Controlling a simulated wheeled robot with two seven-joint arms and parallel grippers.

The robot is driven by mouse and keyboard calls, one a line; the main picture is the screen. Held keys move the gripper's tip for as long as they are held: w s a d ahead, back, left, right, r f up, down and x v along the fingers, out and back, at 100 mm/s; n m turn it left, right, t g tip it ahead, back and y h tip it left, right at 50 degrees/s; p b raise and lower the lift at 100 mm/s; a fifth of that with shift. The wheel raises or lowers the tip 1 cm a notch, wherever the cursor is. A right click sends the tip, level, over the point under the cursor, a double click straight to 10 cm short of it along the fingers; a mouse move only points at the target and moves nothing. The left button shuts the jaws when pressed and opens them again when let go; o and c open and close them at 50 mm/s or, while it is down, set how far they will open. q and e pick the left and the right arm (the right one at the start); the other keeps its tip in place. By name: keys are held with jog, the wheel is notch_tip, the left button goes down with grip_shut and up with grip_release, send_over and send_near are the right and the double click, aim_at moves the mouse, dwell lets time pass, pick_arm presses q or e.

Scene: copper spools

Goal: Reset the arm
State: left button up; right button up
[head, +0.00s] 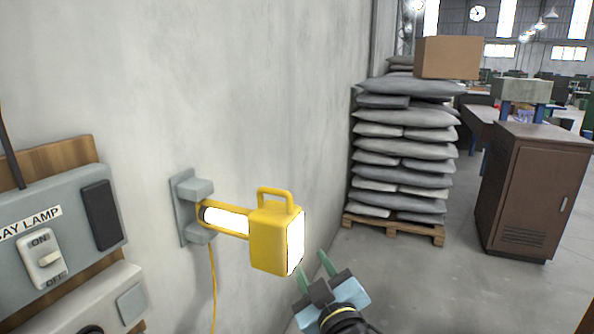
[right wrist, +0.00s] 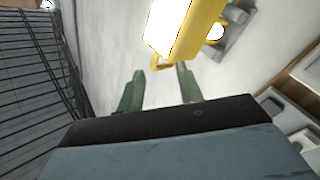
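My right gripper (head: 314,275) is low in the head view, just below and right of the yellow lamp (head: 271,240). Its two green fingers (right wrist: 160,86) are apart in the right wrist view, with nothing between them. The lamp is lit and sits in a grey wall bracket (head: 190,208); it also shows ahead of the fingers in the right wrist view (right wrist: 190,40). My left gripper is not in view.
A grey switch panel (head: 75,217) labelled "BAY LAMP" is on the wall at left. A yellow cord (head: 213,290) hangs below the bracket. Stacked grey sacks (head: 405,150) on a pallet (head: 394,228) and a brown cabinet (head: 533,190) stand at right. Floor between them is clear.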

jog(key=s+d+f+m+g+h, duration=0.35)
jog(key=s+d+f, duration=0.35)
jog(key=f, duration=0.4)
jog(key=s+d+f+m+g+h, duration=0.1)
jog(key=s+d+f+g, duration=0.3)
jog(key=s, duration=0.4)
jog(key=s+d+f+m+g, duration=0.2)
jog(key=s+d+f+g, duration=0.15)
jog(key=s, duration=0.45)
jog(key=s+d+f+m+g+h, duration=0.1)
jog(key=s+d+f+g, duration=0.3)
jog(key=s, duration=0.4)
notch_tip(320, 180, down, 29)
jog(key=s+b, duration=0.1)
jog(key=b, duration=0.5)
pick_arm(q)
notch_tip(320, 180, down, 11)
jog(key=b, duration=0.5)
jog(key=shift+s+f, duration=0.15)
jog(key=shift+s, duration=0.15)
pick_arm(e)
jog(key=s+d+f+g, duration=0.1)
jog(key=s+f, duration=0.7)
jog(key=f, duration=0.3)
jog(key=s+d+f+g, duration=0.1)
jog(key=s+d+f, duration=0.1)
jog(key=s+f, duration=0.7)
notch_tip(320, 180, down, 2)
jog(key=shift+d+f, duration=0.1)
jog(key=shift+d, duration=0.05)
